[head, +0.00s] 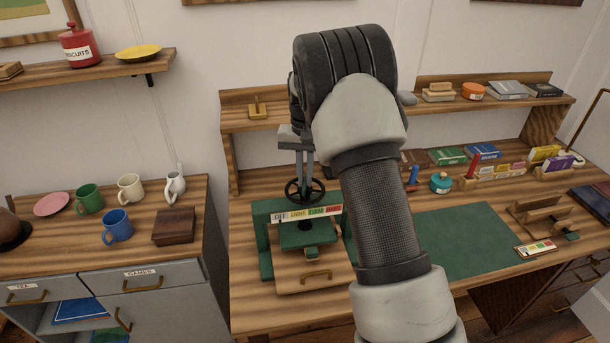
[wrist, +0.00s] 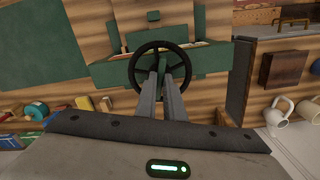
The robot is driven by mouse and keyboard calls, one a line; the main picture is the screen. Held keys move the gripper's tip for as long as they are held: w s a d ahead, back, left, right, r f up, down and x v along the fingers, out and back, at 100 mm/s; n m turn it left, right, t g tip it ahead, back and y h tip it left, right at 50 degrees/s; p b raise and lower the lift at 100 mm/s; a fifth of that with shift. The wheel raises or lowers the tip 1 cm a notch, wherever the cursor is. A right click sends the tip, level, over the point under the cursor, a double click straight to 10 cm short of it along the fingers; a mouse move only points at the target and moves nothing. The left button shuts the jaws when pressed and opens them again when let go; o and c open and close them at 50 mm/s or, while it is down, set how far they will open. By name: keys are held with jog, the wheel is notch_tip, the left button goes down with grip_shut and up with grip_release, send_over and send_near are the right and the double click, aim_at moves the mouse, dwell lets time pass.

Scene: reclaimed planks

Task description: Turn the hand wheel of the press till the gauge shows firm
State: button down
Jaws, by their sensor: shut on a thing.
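The press (head: 264,243) is a green frame on a wooden base, standing on the desk left of my arm. Its black hand wheel (head: 290,193) sits on top and also shows in the wrist view (wrist: 135,64). My gripper (head: 305,178) points down from above and is shut on the wheel near its middle; in the wrist view both fingers (wrist: 160,85) reach the wheel. The gauge strip (head: 307,213) on the press front has coloured bands, reading OFF, LIGHT, FIRM and a red one. I cannot make out a pointer on it.
A green mat (head: 465,240) lies right of my arm. Mugs, such as a blue mug (head: 117,226), and a brown box (head: 173,226) stand on the left cabinet.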

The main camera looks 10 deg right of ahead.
aim_at(305, 181)
dwell(0.5)
jog(key=c, duration=1.9)
grip_release()
jog(key=shift+o, duration=0.2)
notch_tip(305, 181, up, 18)
jog(key=shift+f, duration=0.25)
